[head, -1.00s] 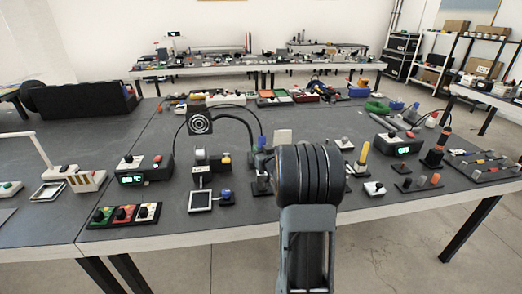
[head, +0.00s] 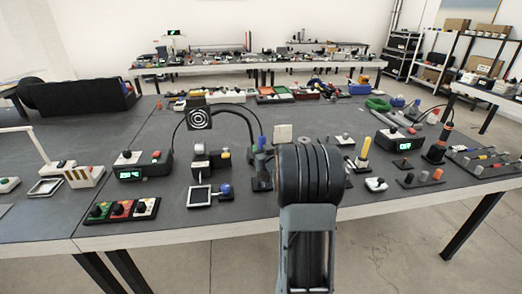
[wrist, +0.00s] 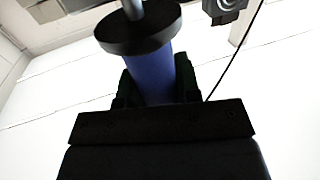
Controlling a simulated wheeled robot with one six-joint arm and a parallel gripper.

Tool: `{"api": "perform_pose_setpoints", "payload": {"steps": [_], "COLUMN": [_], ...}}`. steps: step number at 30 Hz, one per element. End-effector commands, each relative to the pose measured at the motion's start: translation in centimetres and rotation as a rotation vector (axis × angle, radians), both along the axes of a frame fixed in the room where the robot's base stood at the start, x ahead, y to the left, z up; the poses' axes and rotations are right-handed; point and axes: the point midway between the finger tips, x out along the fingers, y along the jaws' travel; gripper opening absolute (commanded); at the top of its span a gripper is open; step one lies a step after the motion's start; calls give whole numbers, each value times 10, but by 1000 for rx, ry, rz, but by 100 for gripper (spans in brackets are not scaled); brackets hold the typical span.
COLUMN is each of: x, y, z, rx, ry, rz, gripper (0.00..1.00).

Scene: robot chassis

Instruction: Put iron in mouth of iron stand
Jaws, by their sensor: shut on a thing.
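The iron has a blue handle (wrist: 150,75), a black round collar and a grey rod leading to the top edge of the wrist view. My gripper (wrist: 155,90) is shut on the handle, a finger on each side. In the head view the blue handle (head: 261,143) shows just left of my arm's dark rounded joint, which hides most of my gripper. A dark stand (head: 261,179), seemingly the iron stand, is on the table below the handle, partly hidden by my arm. Its mouth cannot be made out, nor whether the iron touches it.
A black round-patterned panel (head: 199,118) stands left of the handle, with a dark hose arching beside it. A station with a green display (head: 143,166) is further left. A square tray (head: 200,196) lies in front. A second stand with an orange-topped iron (head: 437,147) is at right.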

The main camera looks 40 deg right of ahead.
Motion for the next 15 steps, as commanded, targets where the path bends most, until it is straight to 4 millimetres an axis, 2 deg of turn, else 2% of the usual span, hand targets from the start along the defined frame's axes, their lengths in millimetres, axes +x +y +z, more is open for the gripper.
{"api": "perform_pose_setpoints", "payload": {"steps": [14, 15], "x": [0, 0], "y": [0, 0], "z": [-13, -12], "rx": [0, 0], "ry": [-1, -1], "rz": [0, 0], "gripper": [10, 32]}}
